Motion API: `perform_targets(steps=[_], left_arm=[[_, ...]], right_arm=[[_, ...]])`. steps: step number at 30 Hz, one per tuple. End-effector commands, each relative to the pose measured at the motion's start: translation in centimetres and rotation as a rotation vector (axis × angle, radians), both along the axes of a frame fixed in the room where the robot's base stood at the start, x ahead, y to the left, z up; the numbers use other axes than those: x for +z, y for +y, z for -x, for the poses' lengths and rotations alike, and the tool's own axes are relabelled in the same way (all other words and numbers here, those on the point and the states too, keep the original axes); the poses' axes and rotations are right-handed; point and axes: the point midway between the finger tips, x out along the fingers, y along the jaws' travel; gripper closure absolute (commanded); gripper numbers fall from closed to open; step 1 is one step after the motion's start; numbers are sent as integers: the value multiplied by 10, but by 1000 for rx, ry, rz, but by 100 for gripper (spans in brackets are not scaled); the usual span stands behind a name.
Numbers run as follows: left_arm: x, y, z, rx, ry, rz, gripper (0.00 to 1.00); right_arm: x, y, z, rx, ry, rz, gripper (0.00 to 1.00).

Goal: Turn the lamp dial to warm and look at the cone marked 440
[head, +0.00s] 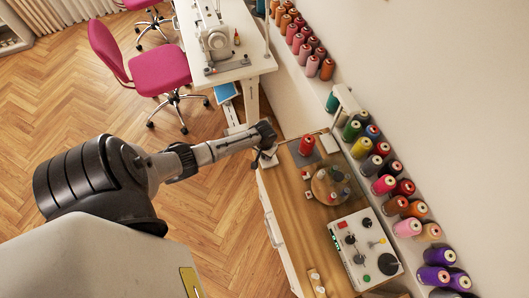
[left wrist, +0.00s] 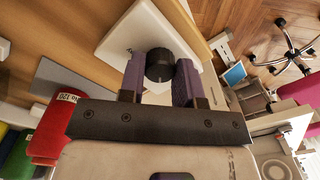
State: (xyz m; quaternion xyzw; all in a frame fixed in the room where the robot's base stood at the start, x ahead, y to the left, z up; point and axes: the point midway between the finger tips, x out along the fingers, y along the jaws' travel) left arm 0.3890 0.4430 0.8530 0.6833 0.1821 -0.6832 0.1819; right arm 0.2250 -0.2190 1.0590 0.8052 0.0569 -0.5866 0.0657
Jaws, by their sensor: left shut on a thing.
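My left gripper (head: 266,155) is at the far left corner of the wooden counter. In the left wrist view its two purple-grey fingers (left wrist: 160,78) are closed on the sides of a black round dial (left wrist: 159,65). The dial sits on a white square base (left wrist: 118,42). In the head view the gripper mostly hides the dial. A red thread cone (head: 306,146) stands upright on a dark plate nearby. My right gripper is in neither view.
On the wooden counter (head: 290,200) stand a round wooden stand (head: 318,186) with small items and a white control box (head: 352,262) with knobs. Several coloured thread cones (head: 386,184) line the wall ledge. A sewing machine table (head: 236,68) and pink chairs (head: 160,68) are beyond.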

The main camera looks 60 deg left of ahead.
Motion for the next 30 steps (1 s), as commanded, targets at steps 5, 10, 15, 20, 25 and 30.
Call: perform_targets(steps=[5, 10, 15, 20, 25, 30], left_arm=[[3, 0, 0, -140, 1, 0, 92], [2, 1, 0, -303, 2, -1, 92], [1, 1, 0, -459, 2, -1, 92], [0, 1, 0, -589, 1, -1, 92], [0, 1, 0, -703, 2, 0, 92], [0, 0, 0, -785, 2, 0, 92]], right_arm=[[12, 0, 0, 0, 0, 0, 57], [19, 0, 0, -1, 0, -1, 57], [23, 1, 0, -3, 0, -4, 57], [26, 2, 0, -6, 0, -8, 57], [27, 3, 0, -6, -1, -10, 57], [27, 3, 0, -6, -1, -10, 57]])
